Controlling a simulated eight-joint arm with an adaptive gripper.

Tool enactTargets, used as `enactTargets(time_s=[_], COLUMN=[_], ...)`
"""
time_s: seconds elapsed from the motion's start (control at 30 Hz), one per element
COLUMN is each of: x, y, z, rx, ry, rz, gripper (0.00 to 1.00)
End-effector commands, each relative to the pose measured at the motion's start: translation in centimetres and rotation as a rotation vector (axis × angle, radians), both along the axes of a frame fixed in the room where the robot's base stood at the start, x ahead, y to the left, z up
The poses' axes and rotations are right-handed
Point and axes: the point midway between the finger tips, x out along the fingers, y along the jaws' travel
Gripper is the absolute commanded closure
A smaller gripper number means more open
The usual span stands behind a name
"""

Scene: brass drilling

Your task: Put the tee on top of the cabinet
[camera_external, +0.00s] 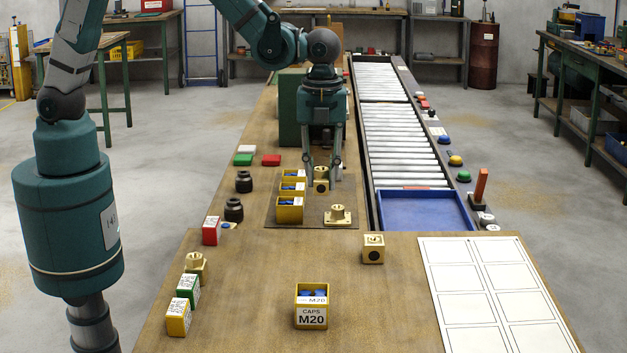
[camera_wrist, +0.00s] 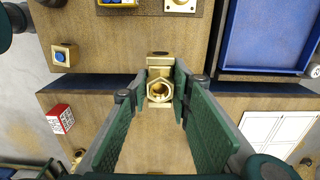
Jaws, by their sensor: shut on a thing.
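The tee (camera_external: 321,184) is a brass fitting with a round or hexagonal opening. My gripper (camera_external: 322,176) is shut on it, with a finger on either side. In the external view the tee appears beside the row of yellow boxes; its exact height is hard to judge. In the wrist view the tee (camera_wrist: 159,90) sits between the green finger pads of my gripper (camera_wrist: 160,88), its opening facing the camera. The green cabinet (camera_external: 288,110) stands on the long bench behind my gripper, partly hidden by my arm.
Yellow boxes (camera_external: 289,212) with blue caps and a brass flange (camera_external: 338,215) sit on a dark plate. A brass block (camera_external: 373,250) and CAPS M20 box (camera_external: 311,316) stand on the front bench. A blue tray (camera_external: 425,210) ends the roller conveyor (camera_external: 393,120).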

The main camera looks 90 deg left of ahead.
Motion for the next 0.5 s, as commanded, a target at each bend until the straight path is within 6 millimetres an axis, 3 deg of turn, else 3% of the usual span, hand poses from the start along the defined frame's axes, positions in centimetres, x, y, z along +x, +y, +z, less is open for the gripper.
enactTargets(time_s=[0.1, 0.5], x=[-1.2, -5.5], y=[-2.8, -11.1], z=[0.5, 1.8], rx=[0.000, 0.000], ry=[0.000, 0.000], rz=[-0.005, -0.005], gripper=[1.00, 1.00])
